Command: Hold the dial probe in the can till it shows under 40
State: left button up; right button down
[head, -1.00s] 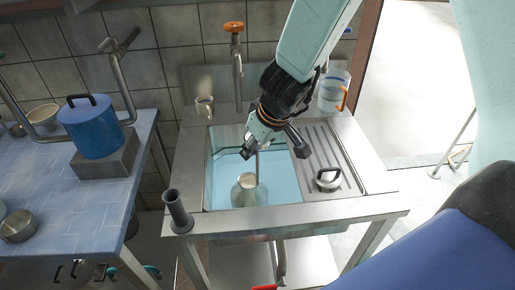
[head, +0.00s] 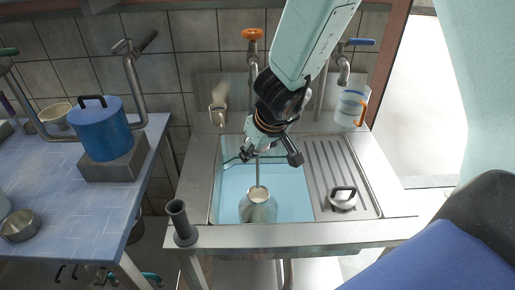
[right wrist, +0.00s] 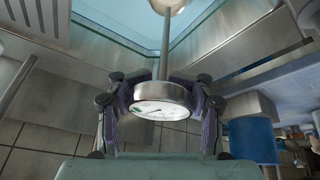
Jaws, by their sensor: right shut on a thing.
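A metal can (head: 258,208) stands in the water of the sink basin, its mouth facing up. My right gripper (head: 260,150) is above the can, shut on the dial probe (right wrist: 162,103). In the right wrist view, the round dial sits between the fingers, with a white face and a thin needle; its numbers are too small to read. The stem (head: 257,170) runs down from my gripper into the can's mouth, and its lower end is hidden. The can's mouth also shows at the top of the right wrist view (right wrist: 169,5). My left gripper is out of view.
A mug (head: 218,115) and a clear jug (head: 350,106) stand behind the sink near the taps. A grey upright tube (head: 180,222) is at the front left corner.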

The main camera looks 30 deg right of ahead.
aim_at(258, 171)
notch_tip(258, 171, down, 3)
jog(key=b, duration=0.2)
jog(key=shift+a+b, duration=0.1)
jog(key=shift+b, duration=0.3)
jog(key=shift+f+b, duration=0.3)
notch_tip(258, 171, down, 4)
jog(key=b, duration=0.3)
jog(key=shift+r, duration=0.25)
jog(key=f+b, duration=0.4)
jog(key=shift+d, duration=0.2)
notch_tip(258, 171, down, 3)
jog(key=b, duration=0.3)
jog(key=shift+w+f, duration=0.1)
jog(key=shift+f, duration=0.05)
jog(key=shift+d+f+b, duration=0.15)
jog(key=shift+f+b, duration=0.15)
jog(key=shift+f, duration=0.15)
dwell(3.8)
